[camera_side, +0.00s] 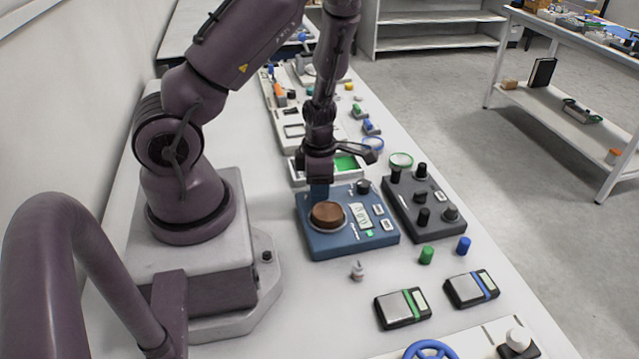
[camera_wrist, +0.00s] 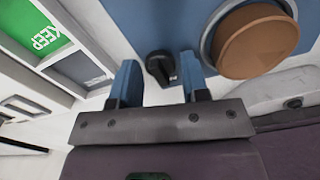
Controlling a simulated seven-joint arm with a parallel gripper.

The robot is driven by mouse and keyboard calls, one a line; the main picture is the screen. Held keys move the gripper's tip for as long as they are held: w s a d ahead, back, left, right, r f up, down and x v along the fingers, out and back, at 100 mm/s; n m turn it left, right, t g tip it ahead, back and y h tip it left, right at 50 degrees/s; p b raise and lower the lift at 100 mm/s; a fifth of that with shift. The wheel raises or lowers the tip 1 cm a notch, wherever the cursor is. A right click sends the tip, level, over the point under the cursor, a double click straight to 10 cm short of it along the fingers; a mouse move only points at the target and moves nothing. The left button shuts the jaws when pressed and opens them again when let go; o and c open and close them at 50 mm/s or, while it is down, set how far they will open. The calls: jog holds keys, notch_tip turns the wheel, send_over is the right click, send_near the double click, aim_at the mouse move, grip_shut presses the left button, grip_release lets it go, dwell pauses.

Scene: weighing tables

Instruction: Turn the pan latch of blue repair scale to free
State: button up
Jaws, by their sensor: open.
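The blue repair scale (camera_side: 345,245) sits on the table, with a brown disc (camera_side: 327,213) on its round pan. In the wrist view the scale's blue top (camera_wrist: 185,20) and the brown disc (camera_wrist: 258,40) show at the upper right. A small black latch knob (camera_wrist: 160,66) stands at the scale's edge beside the pan; its setting cannot be read. My gripper (camera_side: 319,190) is low over the back left corner of the scale and hides this knob in the side view. In the wrist view my open gripper's blue fingertips (camera_wrist: 159,75) lie on either side of the knob, with gaps.
A second black knob (camera_side: 363,186) stands at the scale's back right. A dark grey box with black knobs (camera_side: 424,205) is close on the right. A tray with a green KEEP panel (camera_wrist: 38,32) lies behind. A small bottle (camera_side: 357,270) and pocket scales (camera_side: 403,308) are in front.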

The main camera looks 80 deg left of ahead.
jog(key=c, duration=0.6)
jog(key=shift+c, duration=0.2)
jog(key=m, duration=0.4)
jog(key=shift+m, duration=0.3)
jog(key=m, duration=0.4)
jog(key=shift+m, duration=0.3)
jog(key=m, duration=0.4)
jog(key=shift+m, duration=2.4)
